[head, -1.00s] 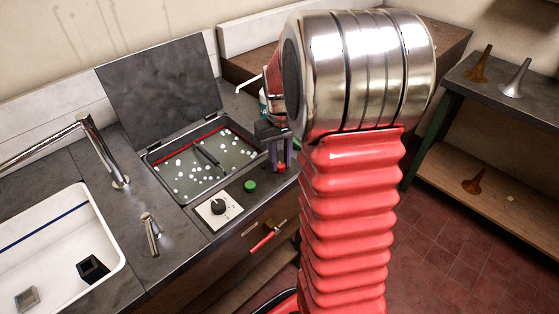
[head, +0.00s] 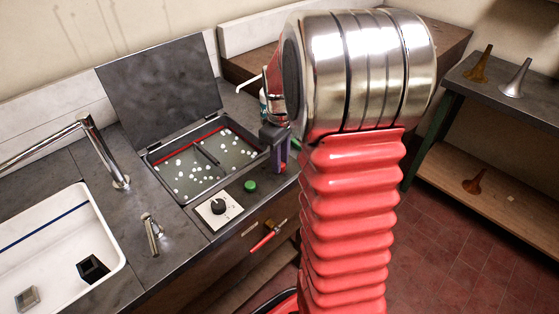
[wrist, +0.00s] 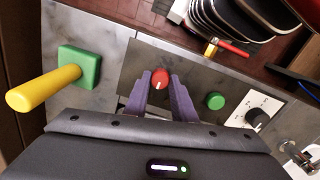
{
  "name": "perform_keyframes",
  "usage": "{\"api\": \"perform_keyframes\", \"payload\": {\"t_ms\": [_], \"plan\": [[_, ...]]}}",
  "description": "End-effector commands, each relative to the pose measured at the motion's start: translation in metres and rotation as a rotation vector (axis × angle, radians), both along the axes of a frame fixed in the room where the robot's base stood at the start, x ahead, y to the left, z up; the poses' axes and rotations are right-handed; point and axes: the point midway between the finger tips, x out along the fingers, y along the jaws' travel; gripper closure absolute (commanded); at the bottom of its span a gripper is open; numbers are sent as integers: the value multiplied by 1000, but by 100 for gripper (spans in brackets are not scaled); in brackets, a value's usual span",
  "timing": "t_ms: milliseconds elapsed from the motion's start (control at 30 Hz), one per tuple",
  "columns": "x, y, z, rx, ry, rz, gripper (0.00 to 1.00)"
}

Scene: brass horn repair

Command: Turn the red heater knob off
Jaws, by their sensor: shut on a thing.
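The red heater knob (wrist: 160,78) sits on a grey panel in the wrist view. A light pointer mark shows on its face, towards the bottom of the picture. The purple fingers of my gripper (wrist: 160,83) stand on its left and right sides, shut on it. In the head view my gripper (head: 275,158) is at the right end of the counter, beside the bath. Only a little of the red knob (head: 283,168) shows there below the fingers. My arm hides part of the area to the right.
A green button (wrist: 215,101) and a black dial (wrist: 257,117) on a white plate lie right of the knob. A yellow handle (wrist: 45,88) on a green block stands left. The open bath (head: 205,160) holds white floating balls. A red-handled valve (head: 264,240) sticks out from the counter front.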

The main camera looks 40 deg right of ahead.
Motion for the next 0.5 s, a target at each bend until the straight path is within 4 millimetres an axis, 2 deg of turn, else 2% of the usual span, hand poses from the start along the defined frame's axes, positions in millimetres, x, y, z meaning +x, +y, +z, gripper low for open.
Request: {"api": "perform_keyframes", "payload": {"t_ms": [267, 300, 500], "plan": [[3, 0, 1, -1, -8, -1, 99], [3, 0, 1, -1, -8, -1, 74], [2, 0, 1, 0, -4, -1, 60]]}}
